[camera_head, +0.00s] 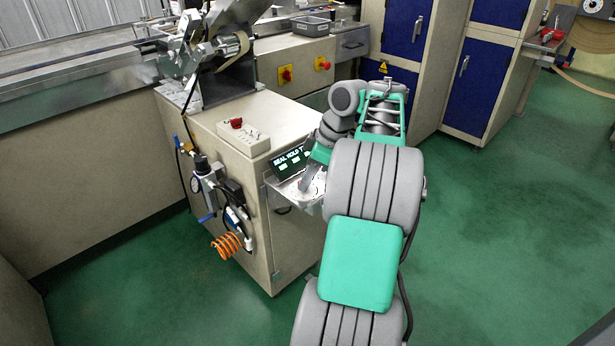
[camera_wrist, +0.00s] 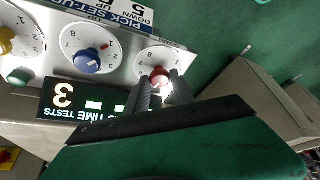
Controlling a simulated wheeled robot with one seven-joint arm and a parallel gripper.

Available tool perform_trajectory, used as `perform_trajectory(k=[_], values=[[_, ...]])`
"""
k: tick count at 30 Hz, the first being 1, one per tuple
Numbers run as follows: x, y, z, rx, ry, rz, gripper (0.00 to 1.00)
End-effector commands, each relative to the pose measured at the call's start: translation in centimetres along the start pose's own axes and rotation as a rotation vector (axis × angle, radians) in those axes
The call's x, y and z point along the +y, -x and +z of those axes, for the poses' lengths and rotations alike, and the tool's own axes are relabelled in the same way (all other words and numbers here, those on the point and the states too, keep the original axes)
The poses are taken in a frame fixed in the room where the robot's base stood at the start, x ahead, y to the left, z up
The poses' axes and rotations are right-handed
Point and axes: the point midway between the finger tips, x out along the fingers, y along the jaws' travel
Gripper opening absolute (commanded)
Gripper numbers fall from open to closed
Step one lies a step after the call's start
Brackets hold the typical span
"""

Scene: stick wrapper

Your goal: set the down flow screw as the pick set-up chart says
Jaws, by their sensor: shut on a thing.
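In the wrist view, which is turned upside down, a pale panel carries white numbered dials. My gripper (camera_wrist: 164,84) is shut on a red knob (camera_wrist: 160,73) at the middle of the right-hand dial (camera_wrist: 152,57). A blue knob (camera_wrist: 87,62) with a small red mark sits on the dial beside it, and a yellow knob (camera_wrist: 5,42) is at the left edge. The pick set-up chart (camera_wrist: 122,10) shows the words DOWN and UP and a 5; the rest is cut off. In the head view my gripper (camera_head: 305,187) reaches the panel, and the knobs are mostly hidden.
A dark display (camera_wrist: 85,102) reads TIME TESTS and 3; it also shows in the head view (camera_head: 290,160). A green button (camera_wrist: 19,76) is near the yellow knob. A red-button box (camera_head: 243,137) stands on the machine cabinet (camera_head: 230,100). Green floor is open at right.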

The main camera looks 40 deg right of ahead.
Motion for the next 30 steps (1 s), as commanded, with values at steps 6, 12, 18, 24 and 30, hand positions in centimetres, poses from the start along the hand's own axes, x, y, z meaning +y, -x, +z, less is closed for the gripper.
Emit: perform_trajectory(k=[6,12,18,24,30], values=[[0.00,-0.01,0.00,0.000,0.000,0.000,0.00],[-0.11,-0.17,0.02,0.000,-0.062,0.027,0.00],[-0.09,-0.01,-0.05,0.001,-0.102,0.042,0.00],[-0.09,-0.01,-0.07,0.001,-0.102,0.042,0.36],[-0.09,-0.01,-0.05,0.001,-0.102,0.042,0.50]])
